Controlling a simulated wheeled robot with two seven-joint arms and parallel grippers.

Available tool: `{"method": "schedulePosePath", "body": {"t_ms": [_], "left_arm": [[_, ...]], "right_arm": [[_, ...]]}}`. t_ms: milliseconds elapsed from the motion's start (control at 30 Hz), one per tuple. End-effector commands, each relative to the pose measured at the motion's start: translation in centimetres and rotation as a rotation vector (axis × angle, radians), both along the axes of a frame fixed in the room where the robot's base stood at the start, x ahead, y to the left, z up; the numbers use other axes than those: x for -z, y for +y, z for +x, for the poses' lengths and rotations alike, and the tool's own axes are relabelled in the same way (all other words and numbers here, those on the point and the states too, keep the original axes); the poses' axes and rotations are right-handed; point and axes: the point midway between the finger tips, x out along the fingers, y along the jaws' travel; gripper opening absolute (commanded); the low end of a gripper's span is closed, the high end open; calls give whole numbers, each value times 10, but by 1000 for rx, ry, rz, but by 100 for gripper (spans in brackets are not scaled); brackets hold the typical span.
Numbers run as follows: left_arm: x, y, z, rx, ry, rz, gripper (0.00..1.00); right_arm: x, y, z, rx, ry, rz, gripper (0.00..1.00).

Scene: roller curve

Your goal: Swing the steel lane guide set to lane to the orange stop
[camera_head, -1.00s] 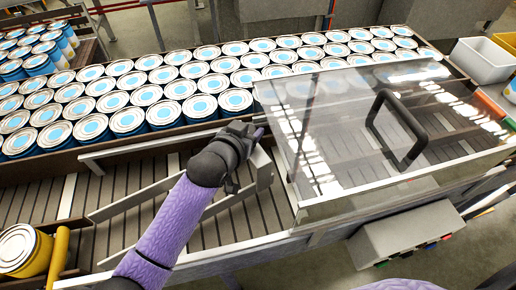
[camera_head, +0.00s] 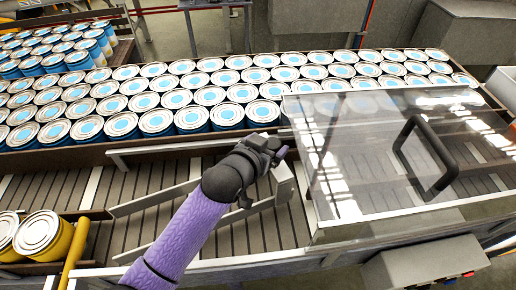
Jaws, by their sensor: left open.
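My left gripper (camera_head: 272,152) is at the centre, its dark wrist over the roller lanes. It is open, beside the upper end of an upright steel plate (camera_head: 285,184); I cannot tell if they touch. The steel lane guide (camera_head: 150,201) is a thin pale bar running slantwise across the rollers, partly hidden behind my purple arm. A second stretch of pale bar (camera_head: 262,205) shows right of my arm and runs towards the plate. I cannot make out the orange stop. My right gripper is not in view.
A clear cover (camera_head: 350,200) with a black handle (camera_head: 402,150) stands right of my gripper. Rows of blue-and-white cans (camera_head: 225,115) fill the conveyor behind. Yellow cans (camera_head: 45,238) and a yellow bar (camera_head: 75,252) are at lower left. A grey box (camera_head: 425,265) sits at lower right.

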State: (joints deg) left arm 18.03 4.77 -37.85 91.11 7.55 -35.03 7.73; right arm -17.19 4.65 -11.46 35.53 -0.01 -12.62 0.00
Motion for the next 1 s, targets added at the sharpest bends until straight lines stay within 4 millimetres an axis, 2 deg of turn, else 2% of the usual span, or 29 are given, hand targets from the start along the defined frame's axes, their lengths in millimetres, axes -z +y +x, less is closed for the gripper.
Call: {"method": "schedulePosePath", "body": {"t_ms": [233, 400, 1000], "left_arm": [[-20, 27, -40, 0, -1, 2, 94], [-29, 39, -57, -1, -1, 1, 94], [-30, 40, -59, -1, -1, 1, 94]], "right_arm": [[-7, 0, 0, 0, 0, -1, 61], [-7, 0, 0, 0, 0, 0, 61], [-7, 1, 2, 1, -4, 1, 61]]}}
